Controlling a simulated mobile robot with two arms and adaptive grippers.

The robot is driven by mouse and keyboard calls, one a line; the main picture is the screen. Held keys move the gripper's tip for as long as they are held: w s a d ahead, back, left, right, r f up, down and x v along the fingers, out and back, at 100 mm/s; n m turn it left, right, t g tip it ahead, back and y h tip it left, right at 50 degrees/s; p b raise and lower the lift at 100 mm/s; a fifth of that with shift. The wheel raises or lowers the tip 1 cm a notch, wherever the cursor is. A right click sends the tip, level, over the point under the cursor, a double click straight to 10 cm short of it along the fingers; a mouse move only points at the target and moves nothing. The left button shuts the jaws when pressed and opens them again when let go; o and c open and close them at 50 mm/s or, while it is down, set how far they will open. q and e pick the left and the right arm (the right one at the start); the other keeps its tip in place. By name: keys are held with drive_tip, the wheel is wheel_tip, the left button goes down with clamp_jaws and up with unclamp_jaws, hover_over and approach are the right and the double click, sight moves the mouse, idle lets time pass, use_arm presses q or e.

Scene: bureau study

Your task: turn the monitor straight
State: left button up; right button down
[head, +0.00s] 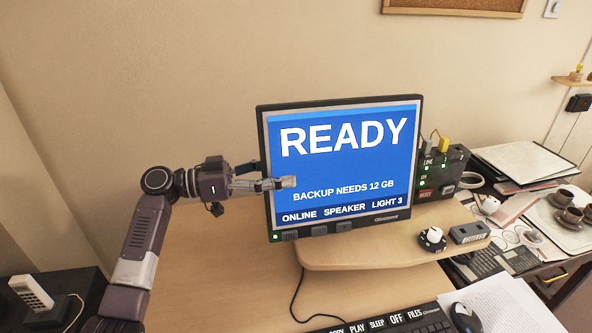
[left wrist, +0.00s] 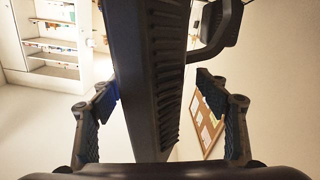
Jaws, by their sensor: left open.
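The monitor (head: 345,172) stands on a raised wooden shelf, its lit blue screen reading "READY". Its left edge looks slightly taller than its right, so it seems turned a little, left side nearer me. My left gripper (head: 268,176) is open at the monitor's left edge, one finger in front of the screen and the other partly hidden behind. In the left wrist view the monitor (left wrist: 152,60) shows edge-on between the two open fingers (left wrist: 155,88), with gaps visible on both sides. My right gripper is not in view.
A small control box (head: 440,172) stands close to the monitor's right side. A round knob (head: 432,238) and a grey block (head: 469,232) sit on the shelf. A keyboard (head: 400,322) and mouse (head: 465,318) lie in front.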

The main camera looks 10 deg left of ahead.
use_arm(q)
drive_tip(key=v, duration=0.8)
